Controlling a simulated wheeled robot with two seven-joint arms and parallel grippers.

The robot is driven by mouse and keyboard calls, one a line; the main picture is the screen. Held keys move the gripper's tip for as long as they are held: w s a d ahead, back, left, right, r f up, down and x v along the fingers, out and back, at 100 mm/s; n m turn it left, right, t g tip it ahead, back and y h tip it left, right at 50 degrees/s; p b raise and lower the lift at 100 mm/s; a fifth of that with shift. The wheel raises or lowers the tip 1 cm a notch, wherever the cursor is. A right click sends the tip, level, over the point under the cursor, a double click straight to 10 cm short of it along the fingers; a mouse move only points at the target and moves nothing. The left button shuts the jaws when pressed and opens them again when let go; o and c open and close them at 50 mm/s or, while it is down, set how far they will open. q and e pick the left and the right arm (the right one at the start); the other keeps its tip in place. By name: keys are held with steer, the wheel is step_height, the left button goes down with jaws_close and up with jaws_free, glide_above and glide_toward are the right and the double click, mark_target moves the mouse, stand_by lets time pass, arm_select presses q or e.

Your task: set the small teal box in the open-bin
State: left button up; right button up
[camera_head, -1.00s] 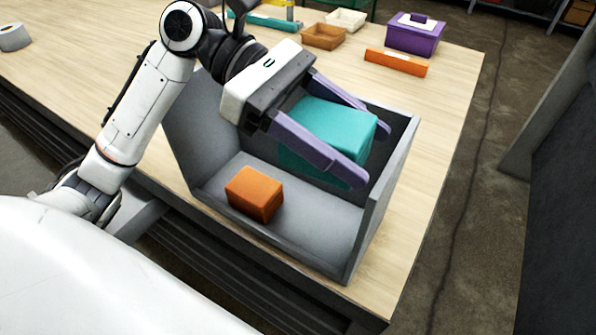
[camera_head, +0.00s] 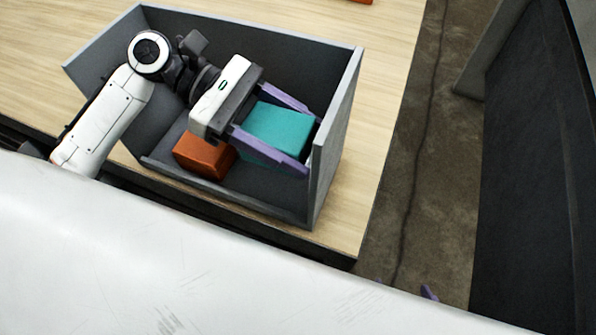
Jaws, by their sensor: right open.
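The small teal box (camera_head: 278,131) is inside the grey open-bin (camera_head: 336,130), near its right wall. Whether the fingers touch the box is not clear. The underside of the box is hidden by the near finger, so its contact with the bin floor does not show.
An orange block (camera_head: 203,157) lies in the bin, left of the teal box and partly below my gripper. The bin stands near the right edge of the wooden table (camera_head: 392,75). Bare floor and a dark panel (camera_head: 522,170) are to the right.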

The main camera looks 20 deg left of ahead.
arm_select(q)
step_height(320, 180, down, 10)
steer(key=shift+r+b, duration=0.1)
steer(key=shift+b, duration=0.4)
steer(key=shift+f, duration=0.3)
steer(key=shift+f, duration=0.3)
steer(key=o, duration=1.2)
steer(key=shift+r, duration=0.15)
steer(key=v, duration=0.7)
steer(key=shift+a+r, duration=0.25)
steer(key=shift+r, duration=0.3)
